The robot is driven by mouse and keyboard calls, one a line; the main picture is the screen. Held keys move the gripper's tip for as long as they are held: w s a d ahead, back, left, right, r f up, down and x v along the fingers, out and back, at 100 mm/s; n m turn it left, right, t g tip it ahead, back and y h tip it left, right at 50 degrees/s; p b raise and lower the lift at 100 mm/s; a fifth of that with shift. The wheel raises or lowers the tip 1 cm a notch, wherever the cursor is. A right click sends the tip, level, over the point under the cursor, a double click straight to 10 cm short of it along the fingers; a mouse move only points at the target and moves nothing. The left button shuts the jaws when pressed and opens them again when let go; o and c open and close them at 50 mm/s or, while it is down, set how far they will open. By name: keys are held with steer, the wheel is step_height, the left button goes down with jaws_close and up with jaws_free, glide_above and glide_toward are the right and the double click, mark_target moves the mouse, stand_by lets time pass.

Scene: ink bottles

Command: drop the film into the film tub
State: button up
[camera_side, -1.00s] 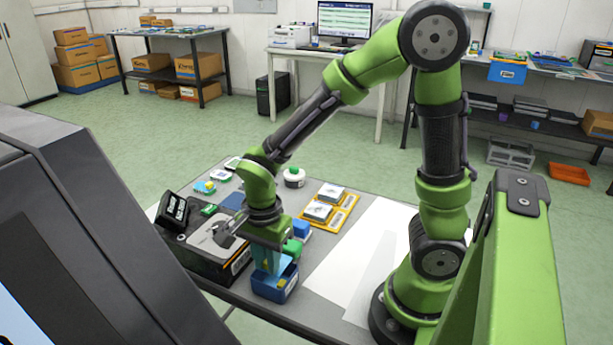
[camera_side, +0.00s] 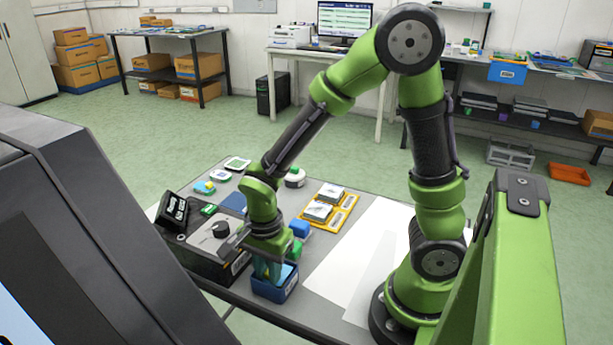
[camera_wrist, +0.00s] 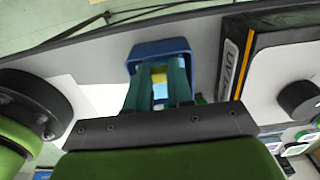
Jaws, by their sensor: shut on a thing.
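My gripper (camera_side: 268,270) points down, its teal fingers reaching into the open top of the blue film tub (camera_side: 275,288). The tub stands near the front edge of the table. In the wrist view the fingers (camera_wrist: 159,78) are shut on the film, a small piece with yellow and light blue parts (camera_wrist: 159,88). The tub's blue rim (camera_wrist: 160,46) shows around and beyond the fingertips. The fingers and tub wall hide much of the film, and I cannot tell whether it touches the tub floor.
A black box with a white top and dark knob (camera_side: 220,229) stands close left of the tub. Green and blue blocks (camera_side: 299,229) sit just behind it. A yellow tray (camera_side: 331,209) holds white packs farther back. White sheets (camera_side: 355,250) lie flat to the right.

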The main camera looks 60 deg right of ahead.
steer(key=o, duration=1.1)
steer(key=shift+r, duration=0.1)
steer(key=shift+o, duration=0.9)
steer(key=shift+r, duration=2.95)
